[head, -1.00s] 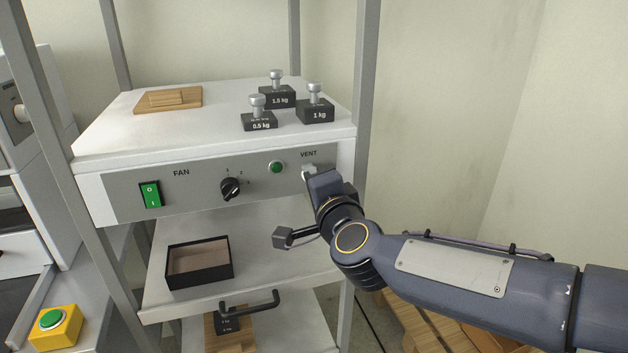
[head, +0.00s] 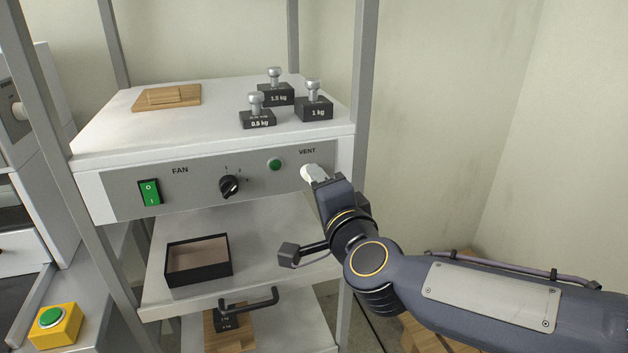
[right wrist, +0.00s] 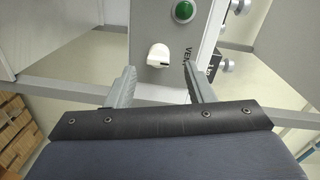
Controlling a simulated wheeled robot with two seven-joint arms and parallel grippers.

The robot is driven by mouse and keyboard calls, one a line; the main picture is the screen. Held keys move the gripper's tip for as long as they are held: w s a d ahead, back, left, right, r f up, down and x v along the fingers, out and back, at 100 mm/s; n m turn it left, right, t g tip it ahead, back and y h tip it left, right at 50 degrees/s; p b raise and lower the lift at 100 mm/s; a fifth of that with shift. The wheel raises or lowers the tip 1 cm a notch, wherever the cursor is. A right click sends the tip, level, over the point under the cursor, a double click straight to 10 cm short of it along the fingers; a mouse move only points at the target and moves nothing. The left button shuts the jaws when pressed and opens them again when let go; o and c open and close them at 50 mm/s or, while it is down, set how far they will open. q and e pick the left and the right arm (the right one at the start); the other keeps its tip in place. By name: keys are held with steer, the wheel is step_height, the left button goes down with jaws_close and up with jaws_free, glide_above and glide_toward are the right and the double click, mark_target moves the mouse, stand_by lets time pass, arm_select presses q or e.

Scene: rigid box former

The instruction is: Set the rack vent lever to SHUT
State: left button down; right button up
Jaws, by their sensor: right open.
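The vent lever (head: 313,173) is a white handle on the right end of the grey control panel, below the word VENT. It also shows in the right wrist view (right wrist: 158,55), as a rounded white knob just beyond my fingertips. My right gripper (right wrist: 158,76) is open and empty, its two grey fingers spread to either side of the lever's line and apart from it. In the head view my right gripper (head: 325,186) is just below and right of the lever and partly covers that area. I cannot read any position marks at the lever. My left gripper is out of view.
The panel also carries a green FAN switch (head: 149,192), a black dial (head: 229,186) and a green button (head: 274,164). Several weights, among them one of 1 kg (head: 314,107), stand on top. A black tray (head: 198,260) sits on the shelf below. A rack post stands right of the panel.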

steer(key=shift+v, duration=1.7)
steer(key=s+d+f+n+g+p, duration=0.3)
steer(key=s+d+f+n+g, duration=0.2)
steer(key=s+d+f, duration=0.2)
steer(key=s+d+f+n+g+h+p, duration=0.1)
steer(key=s+d+f+n+g+p, duration=0.3)
steer(key=s+d, duration=0.7)
steer(key=s+f+n+g, duration=0.1)
steer(key=s+f+g, duration=0.1)
steer(key=s+f, duration=0.1)
steer(key=shift+s+d+h, duration=0.2)
steer(key=shift+s+h, duration=0.1)
steer(key=shift+s, duration=0.45)
steer(key=shift+r, duration=0.1)
steer(key=shift+c, duration=0.3)
